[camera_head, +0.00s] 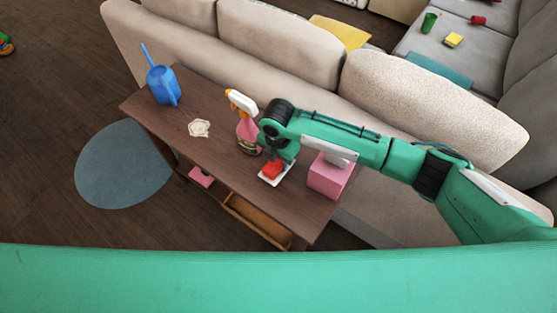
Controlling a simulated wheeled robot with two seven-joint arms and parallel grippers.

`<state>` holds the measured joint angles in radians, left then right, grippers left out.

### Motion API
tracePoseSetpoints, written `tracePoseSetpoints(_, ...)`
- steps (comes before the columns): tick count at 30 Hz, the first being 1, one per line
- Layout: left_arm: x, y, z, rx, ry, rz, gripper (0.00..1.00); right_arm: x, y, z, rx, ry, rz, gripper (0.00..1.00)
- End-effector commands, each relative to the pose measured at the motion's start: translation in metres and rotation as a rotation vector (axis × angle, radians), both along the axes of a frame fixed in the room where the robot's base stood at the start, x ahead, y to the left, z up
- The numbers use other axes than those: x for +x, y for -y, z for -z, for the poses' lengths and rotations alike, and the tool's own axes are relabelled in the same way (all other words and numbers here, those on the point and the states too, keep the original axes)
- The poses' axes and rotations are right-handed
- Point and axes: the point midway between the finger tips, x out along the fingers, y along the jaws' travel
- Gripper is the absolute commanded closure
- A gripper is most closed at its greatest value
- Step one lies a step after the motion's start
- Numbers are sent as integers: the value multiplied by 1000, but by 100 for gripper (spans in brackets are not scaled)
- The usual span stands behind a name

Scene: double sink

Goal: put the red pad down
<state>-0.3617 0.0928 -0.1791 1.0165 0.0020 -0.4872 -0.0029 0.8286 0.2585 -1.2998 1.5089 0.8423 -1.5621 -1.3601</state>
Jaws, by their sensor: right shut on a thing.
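The red pad (272,169) is a small red block at the front right of the brown wooden table (222,150). My right gripper (273,160) points down from the end of my green arm, shut on the red pad; its fingertips are largely hidden. A small white square piece (284,176) lies on the table directly under the pad. I cannot tell whether the pad touches it. My left gripper is not in view.
A pink box (327,177) stands right of the pad. A pink spray bottle with a white top (244,115) stands left. A blue watering can (162,85) and a cream doily-like piece (199,128) are farther left. A beige sofa (230,60) borders the table's far side.

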Motion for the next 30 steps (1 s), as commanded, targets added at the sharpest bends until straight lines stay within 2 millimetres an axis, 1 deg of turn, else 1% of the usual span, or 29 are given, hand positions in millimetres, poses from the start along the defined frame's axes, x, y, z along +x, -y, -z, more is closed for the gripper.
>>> tracePoseSetpoints(1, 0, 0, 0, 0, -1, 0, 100, 0, 0, 7, 0, -1, 0, 94)
tracePoseSetpoints(3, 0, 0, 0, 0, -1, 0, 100, 0, 0, 11, -1, -1, 0, 94)
tracePoseSetpoints(10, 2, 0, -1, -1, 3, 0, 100, 0, 0, 11, 0, 0, 0, 94)
tracePoseSetpoints(13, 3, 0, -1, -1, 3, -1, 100, 0, 0, 14, 0, 0, 0, 94)
tracePoseSetpoints(14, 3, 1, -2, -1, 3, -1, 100, 0, 0, 14, 0, 0, 0, 55)
tracePoseSetpoints(16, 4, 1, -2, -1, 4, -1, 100, 0, 0, 14, 0, 0, 0, 41)
tracePoseSetpoints(17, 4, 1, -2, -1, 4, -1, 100, 0, 0, 14, 0, 0, 0, 39)
tracePoseSetpoints(26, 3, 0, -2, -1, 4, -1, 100, 0, 0, 11, 0, 1, 0, 39)
tracePoseSetpoints(30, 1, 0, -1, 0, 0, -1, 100, 1, -1, -3, 3, 3, -1, 39)
